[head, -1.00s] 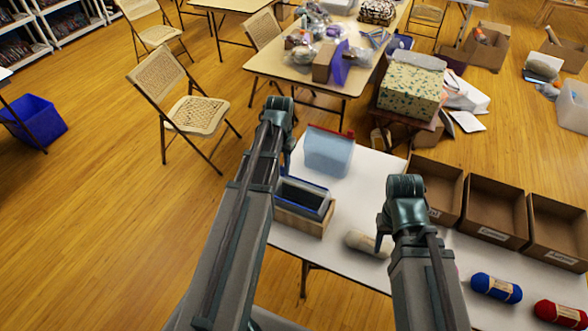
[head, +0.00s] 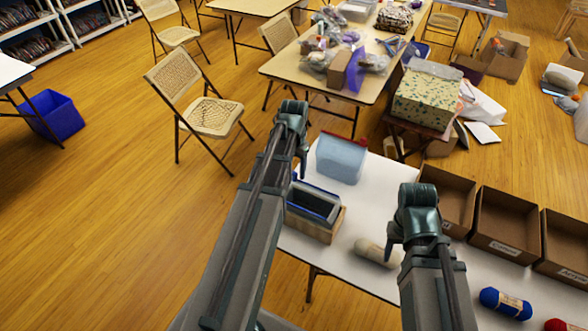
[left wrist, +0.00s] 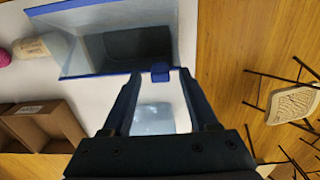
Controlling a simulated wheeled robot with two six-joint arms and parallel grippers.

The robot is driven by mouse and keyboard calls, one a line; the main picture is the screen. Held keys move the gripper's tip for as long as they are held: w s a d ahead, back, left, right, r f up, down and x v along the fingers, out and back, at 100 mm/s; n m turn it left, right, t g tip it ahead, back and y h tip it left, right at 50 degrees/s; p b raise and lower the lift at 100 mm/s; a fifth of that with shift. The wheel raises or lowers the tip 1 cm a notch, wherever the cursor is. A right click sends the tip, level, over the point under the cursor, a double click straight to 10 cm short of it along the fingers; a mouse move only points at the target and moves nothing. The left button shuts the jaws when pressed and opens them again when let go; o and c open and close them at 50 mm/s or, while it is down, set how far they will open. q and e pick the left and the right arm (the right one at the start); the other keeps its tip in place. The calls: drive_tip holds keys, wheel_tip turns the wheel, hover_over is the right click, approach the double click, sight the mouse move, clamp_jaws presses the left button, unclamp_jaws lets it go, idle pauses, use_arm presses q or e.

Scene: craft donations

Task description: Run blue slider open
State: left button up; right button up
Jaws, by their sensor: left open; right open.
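A clear pouch with blue edges (head: 316,201) stands in a wooden holder (head: 312,228) on the white table. In the left wrist view, its mouth (left wrist: 130,52) gapes over a dark inside, and the blue slider (left wrist: 160,73) sits on its near blue edge. My left gripper (left wrist: 159,82) is open, with its fingertips on either side of the slider; I cannot tell whether they touch it. In the head view my left gripper (head: 302,165) is just above the pouch's far left end. My right gripper (head: 391,240) is open over the table, beside a cream yarn skein (head: 371,249).
A light blue pouch with a red edge (head: 341,160) stands behind the holder. Open cardboard boxes (head: 503,244) line the table's right side. A blue skein (head: 505,303) and a red skein (head: 560,325) lie in front of them. White tabletop is clear between pouches and boxes.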

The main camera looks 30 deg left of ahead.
sight(294, 173)
use_arm(q)
wheel_tip(294, 173, up, 13)
drive_tip(key=p, duration=1.2)
drive_tip(key=shift+p, duration=0.35)
drive_tip(key=s+d+f+m+b, duration=0.1)
drive_tip(key=s+d+f+b, duration=0.3)
drive_tip(key=d, duration=0.4)
drive_tip(key=s+d+f+m+b, duration=0.1)
drive_tip(key=s+d+f+b, duration=0.2)
drive_tip(key=d, duration=0.5)
drive_tip(key=s+d+f+m+y+b, duration=0.1)
drive_tip(key=s+d+f+b, duration=0.3)
drive_tip(key=s+d, duration=0.3)
drive_tip(key=shift+s+d+f+b, duration=0.2)
drive_tip(key=shift+d+f+b, duration=0.15)
drive_tip(key=shift+d+b, duration=0.25)
